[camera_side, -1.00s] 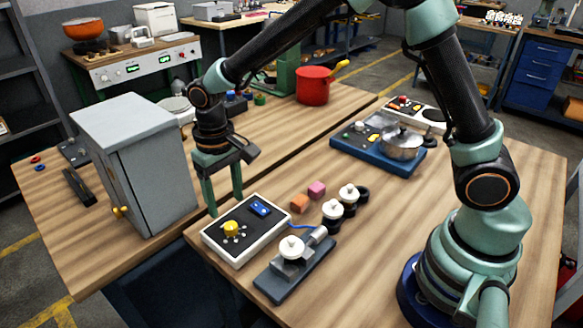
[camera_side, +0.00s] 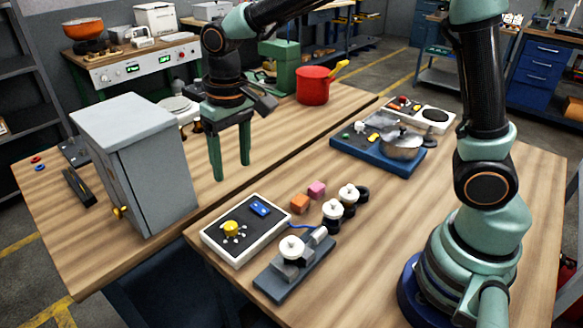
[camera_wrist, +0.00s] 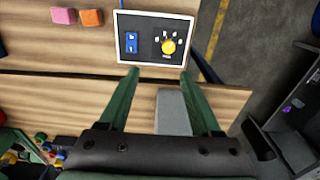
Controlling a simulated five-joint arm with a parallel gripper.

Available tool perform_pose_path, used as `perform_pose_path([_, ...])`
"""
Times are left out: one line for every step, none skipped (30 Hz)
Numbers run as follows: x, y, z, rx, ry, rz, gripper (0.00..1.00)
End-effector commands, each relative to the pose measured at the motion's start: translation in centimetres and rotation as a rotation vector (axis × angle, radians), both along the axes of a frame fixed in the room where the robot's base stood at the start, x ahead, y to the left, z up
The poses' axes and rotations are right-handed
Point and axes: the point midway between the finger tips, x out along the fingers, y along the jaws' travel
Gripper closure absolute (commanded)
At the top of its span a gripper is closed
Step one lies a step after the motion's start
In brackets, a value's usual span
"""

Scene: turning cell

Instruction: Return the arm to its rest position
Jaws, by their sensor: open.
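My gripper (camera_side: 231,176) is open and empty in the side view, its two green fingers pointing down. It hangs above the wooden tables, right of the grey cabinet and behind the control panel. In the wrist view my gripper (camera_wrist: 160,72) has its fingers spread apart, with nothing between the tips but table and the panel's edge. The control panel (camera_side: 245,228) has a yellow knob and a blue switch; it also shows beyond the fingertips in the wrist view (camera_wrist: 187,58).
The grey cabinet (camera_side: 150,165) stands close on the left. A red pot (camera_side: 313,86) stands behind. Orange (camera_side: 300,203) and pink (camera_side: 316,190) cubes, white-topped parts (camera_side: 349,193) and a clamp fixture (camera_side: 292,268) lie in front. A blue tray with a metal pot (camera_side: 402,145) is at right.

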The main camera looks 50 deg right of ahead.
Motion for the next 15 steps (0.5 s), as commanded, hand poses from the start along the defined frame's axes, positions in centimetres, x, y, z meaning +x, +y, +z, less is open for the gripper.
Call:
perform_pose_path([-0.5, -1.1, 1.3, 0.008, -0.030, -0.006, 0.35])
perform_pose_path([-0.8, -1.8, 1.9, 0.012, -0.046, -0.005, 0.35])
perform_pose_path([-1.3, -2.6, 2.7, 0.017, -0.070, -0.006, 0.35])
perform_pose_path([-1.7, -3.3, 3.2, 0.019, -0.087, -0.006, 0.35])
perform_pose_path([-2.1, -3.9, 3.7, 0.022, -0.102, -0.006, 0.35])
perform_pose_path([-2.7, -4.7, 4.3, 0.024, -0.125, -0.006, 0.35])
perform_pose_path([-3.1, -5.3, 4.7, 0.025, -0.141, -0.006, 0.35])
perform_pose_path([-3.6, -5.9, 5.1, 0.026, -0.159, -0.006, 0.35])
perform_pose_path([-4.2, -6.6, 5.6, 0.027, -0.181, -0.006, 0.35])
perform_pose_path([-4.7, -7.2, 5.9, 0.027, -0.198, -0.006, 0.35])
perform_pose_path([-5.2, -7.7, 6.2, 0.027, -0.215, -0.005, 0.35])
perform_pose_path([-5.9, -8.4, 6.5, 0.025, -0.238, -0.007, 0.35])
perform_pose_path([-6.4, -8.9, 6.7, 0.024, -0.255, -0.006, 0.35])
perform_pose_path([-6.9, -9.4, 6.9, 0.022, -0.272, -0.007, 0.35])
perform_pose_path([-7.6, -10.1, 7.1, 0.019, -0.294, -0.006, 0.35])
